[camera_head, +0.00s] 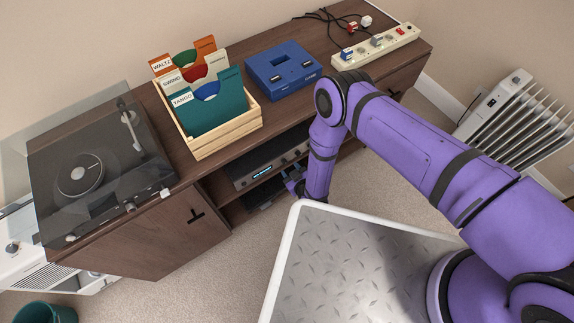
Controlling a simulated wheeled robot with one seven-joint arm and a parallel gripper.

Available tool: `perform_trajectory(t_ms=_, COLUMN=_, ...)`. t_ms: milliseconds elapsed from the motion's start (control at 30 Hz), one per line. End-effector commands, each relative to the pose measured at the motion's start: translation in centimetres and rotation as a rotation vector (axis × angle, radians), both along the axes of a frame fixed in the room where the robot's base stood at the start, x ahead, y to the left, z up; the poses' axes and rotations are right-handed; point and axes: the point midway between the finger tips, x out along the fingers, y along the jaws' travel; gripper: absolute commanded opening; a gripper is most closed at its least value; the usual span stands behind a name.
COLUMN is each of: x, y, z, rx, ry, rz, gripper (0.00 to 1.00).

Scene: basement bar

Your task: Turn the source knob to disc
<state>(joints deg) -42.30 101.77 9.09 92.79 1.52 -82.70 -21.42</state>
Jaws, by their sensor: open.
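A silver-fronted stereo unit (242,182) with a small lit blue display sits on the open shelf in the middle of the cabinet. Small dark knobs show along its front to the right of the display. Which one is the source knob, and where it points, is too small to tell. My gripper (291,184) is open, low in front of the shelf, just below the right part of the unit. My purple arm comes in from the right and hides part of the shelf. Whether my fingers touch anything cannot be told.
The brown cabinet (232,78) carries a turntable (88,178) with its clear lid, a wooden record crate (226,134), a blue console (284,70) and a power strip (376,47). A white radiator (492,95) stands at right. Carpet (215,262) is clear in front.

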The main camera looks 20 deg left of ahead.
Motion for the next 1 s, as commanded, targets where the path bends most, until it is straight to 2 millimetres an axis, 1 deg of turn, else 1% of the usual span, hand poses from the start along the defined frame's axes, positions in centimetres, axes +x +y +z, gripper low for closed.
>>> perform_trajectory(t_ms=100, x=1.2, y=1.1, z=-0.7, rx=0.001, ry=-0.001, rz=0.0, gripper=0.48)
perform_trajectory(t_ms=300, x=2.3, y=2.1, z=-1.3, rx=0.0, ry=0.0, rz=0.0, gripper=0.48)
perform_trajectory(t_ms=633, x=2.5, y=2.3, z=-1.4, rx=-0.001, ry=0.001, rz=0.001, gripper=0.48)
perform_trajectory(t_ms=667, x=2.5, y=2.3, z=-1.4, rx=-0.001, ry=0.001, rz=0.001, gripper=0.44)
perform_trajectory(t_ms=700, x=2.5, y=2.3, z=-1.4, rx=-0.001, ry=0.001, rz=0.001, gripper=0.34)
perform_trajectory(t_ms=767, x=2.5, y=2.3, z=-1.4, rx=-0.001, ry=0.001, rz=0.001, gripper=0.21)
perform_trajectory(t_ms=800, x=2.5, y=2.3, z=-1.4, rx=-0.001, ry=0.001, rz=0.0, gripper=0.12)
perform_trajectory(t_ms=833, x=2.5, y=2.3, z=-1.4, rx=-0.001, ry=0.001, rz=0.0, gripper=0.05)
perform_trajectory(t_ms=867, x=2.5, y=2.3, z=-1.4, rx=-0.001, ry=0.001, rz=0.0, gripper=0.0)
perform_trajectory(t_ms=1000, x=2.5, y=2.3, z=-1.4, rx=0.001, ry=0.002, rz=0.0, gripper=0.0)
